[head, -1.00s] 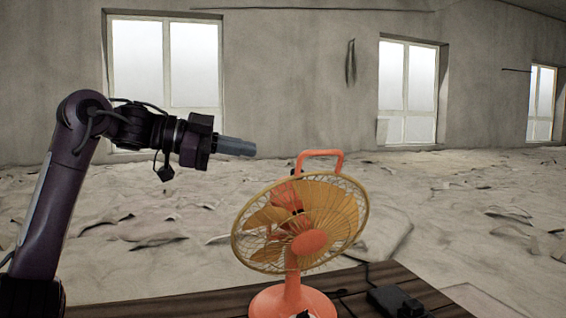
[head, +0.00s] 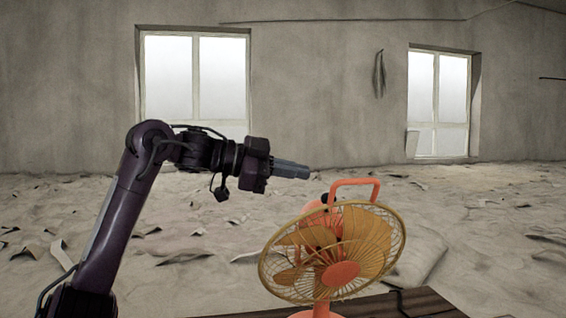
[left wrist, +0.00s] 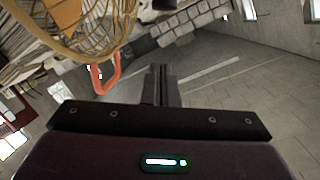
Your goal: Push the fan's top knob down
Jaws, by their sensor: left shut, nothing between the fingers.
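The orange fan with its yellow wire cage (head: 374,240) stands upright on the table, its face toward me and tilted. An orange loop handle (head: 377,190) rises at its top. A small dark knob (head: 325,198) shows at the top of the orange housing, left of the handle. My left gripper (head: 306,172) is shut and empty, in the air a little above and left of the knob, apparently not touching it. In the left wrist view the shut fingers (left wrist: 160,70) point forward, with the cage (left wrist: 75,32) and the handle (left wrist: 104,76) to their left. My right gripper is not in view.
The wooden table (head: 430,304) shows only at the bottom edge. The floor behind is strewn with debris, and a grey wall with windows (head: 195,77) stands far back.

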